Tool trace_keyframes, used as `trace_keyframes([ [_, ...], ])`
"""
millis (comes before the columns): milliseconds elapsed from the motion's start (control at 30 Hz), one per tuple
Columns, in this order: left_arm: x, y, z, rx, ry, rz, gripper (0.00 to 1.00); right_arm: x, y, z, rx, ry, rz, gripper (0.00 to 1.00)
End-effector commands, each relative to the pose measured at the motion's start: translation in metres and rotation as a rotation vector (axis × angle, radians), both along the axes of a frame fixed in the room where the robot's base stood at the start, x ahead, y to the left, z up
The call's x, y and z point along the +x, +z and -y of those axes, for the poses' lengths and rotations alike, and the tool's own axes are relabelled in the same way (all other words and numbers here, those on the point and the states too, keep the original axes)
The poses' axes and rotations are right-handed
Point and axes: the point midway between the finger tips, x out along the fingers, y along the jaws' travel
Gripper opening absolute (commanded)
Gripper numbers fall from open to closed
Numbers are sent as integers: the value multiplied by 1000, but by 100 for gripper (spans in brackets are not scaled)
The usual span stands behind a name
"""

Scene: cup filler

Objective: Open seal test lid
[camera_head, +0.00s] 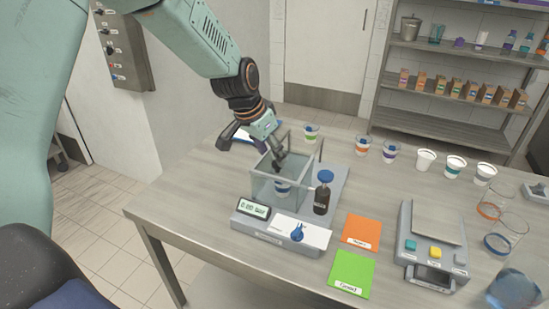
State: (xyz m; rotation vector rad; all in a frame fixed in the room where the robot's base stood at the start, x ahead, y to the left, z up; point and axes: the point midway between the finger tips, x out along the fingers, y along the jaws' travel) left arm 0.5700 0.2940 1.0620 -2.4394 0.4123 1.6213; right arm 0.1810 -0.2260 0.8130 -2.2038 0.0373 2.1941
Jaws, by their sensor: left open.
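The seal tester (264,230) is a grey unit on the table with a small display (254,208) at its front left. Its clear box (263,190) stands at the back, with a cup (282,188) visible inside through the wall. I cannot tell whether the clear lid is open or closed. My left gripper (253,150) is open at the box's upper back left. One dark finger is outside to the left and the other overlaps the box's top in the picture. Whether it touches is unclear. My right gripper is out of view.
A dark bottle with a blue cap (322,193) stands right of the box. Several cups line the table's back. Glass vessels (515,288) stand at far right.

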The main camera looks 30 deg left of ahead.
Motion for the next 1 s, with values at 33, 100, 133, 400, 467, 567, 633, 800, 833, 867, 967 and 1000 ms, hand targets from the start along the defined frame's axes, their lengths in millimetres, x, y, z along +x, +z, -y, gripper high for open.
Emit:
trace_keyframes([
  [33,3,-9,1,2,-1,-1,52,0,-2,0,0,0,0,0],
  [100,6,-16,2,2,-1,-1,52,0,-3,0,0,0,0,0],
  [133,7,-19,3,2,-1,-1,52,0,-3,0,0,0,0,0],
  [400,14,-28,5,1,-1,2,52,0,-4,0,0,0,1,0],
  [467,14,-28,4,1,-1,1,52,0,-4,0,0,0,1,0],
  [567,15,-28,4,1,-1,1,52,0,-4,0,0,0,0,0],
  [633,15,-28,4,1,-1,0,46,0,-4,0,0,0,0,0],
  [800,15,-28,4,1,-1,0,32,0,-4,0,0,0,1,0],
  [833,15,-28,4,2,-1,1,29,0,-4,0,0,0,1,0],
  [867,15,-28,4,2,-1,1,27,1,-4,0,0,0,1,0],
  [967,15,-27,4,2,-1,1,18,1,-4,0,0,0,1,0],
  [1000,15,-27,4,0,-1,0,15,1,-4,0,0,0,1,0],
])
